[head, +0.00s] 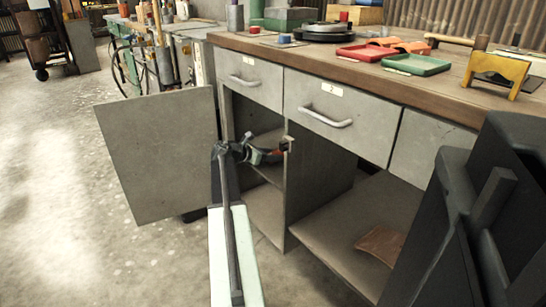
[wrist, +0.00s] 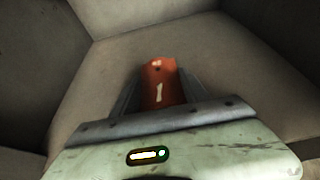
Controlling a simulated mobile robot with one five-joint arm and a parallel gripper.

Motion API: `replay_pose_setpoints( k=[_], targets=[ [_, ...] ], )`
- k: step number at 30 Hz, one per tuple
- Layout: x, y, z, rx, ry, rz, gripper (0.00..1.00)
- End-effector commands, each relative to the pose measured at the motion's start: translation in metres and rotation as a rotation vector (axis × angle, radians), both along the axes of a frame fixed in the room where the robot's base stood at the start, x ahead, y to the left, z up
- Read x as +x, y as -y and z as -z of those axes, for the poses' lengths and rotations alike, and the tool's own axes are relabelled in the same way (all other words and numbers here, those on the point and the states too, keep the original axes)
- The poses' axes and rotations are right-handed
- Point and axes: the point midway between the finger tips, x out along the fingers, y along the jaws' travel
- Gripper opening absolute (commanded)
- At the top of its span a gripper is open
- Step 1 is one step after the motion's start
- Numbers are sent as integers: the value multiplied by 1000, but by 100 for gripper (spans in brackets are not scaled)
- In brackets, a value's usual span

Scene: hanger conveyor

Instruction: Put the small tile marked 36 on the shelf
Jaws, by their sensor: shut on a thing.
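My gripper (head: 281,151) reaches into the open front of the grey cabinet, at the upright divider between its left and right compartments. In the wrist view my gripper (wrist: 159,88) is shut on a small orange-red tile (wrist: 158,70). The tile bears a pale mark that looks like 1; I cannot read 36 on it. In the head view only a little orange-red shows at the fingers. A shelf (head: 270,174) runs across the left compartment, partly hidden by my arm. In the wrist view grey panels surround the tile.
The cabinet door (head: 160,152) stands open on the left. A brown curved piece (head: 380,243) lies on the floor of the right compartment. Closed drawers (head: 338,112) are above. The wooden bench top (head: 450,85) carries red and green trays (head: 416,64) and a yellow stand (head: 496,72).

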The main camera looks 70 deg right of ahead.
Motion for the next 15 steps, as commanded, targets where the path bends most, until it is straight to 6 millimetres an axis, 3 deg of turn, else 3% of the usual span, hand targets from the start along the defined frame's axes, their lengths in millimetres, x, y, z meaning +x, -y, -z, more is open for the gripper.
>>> replay_pose_setpoints(
  k=[2, 3, 5, 15],
  targets=[
    [0, 0, 4, 0, 0, 0, 2],
    [0, 0, 3, 0, 0, 0, 58],
    [0, 0, 3, 0, 0, 1, 74],
    [-1, 0, -1, 0, 0, 1, 74]
  ],
)
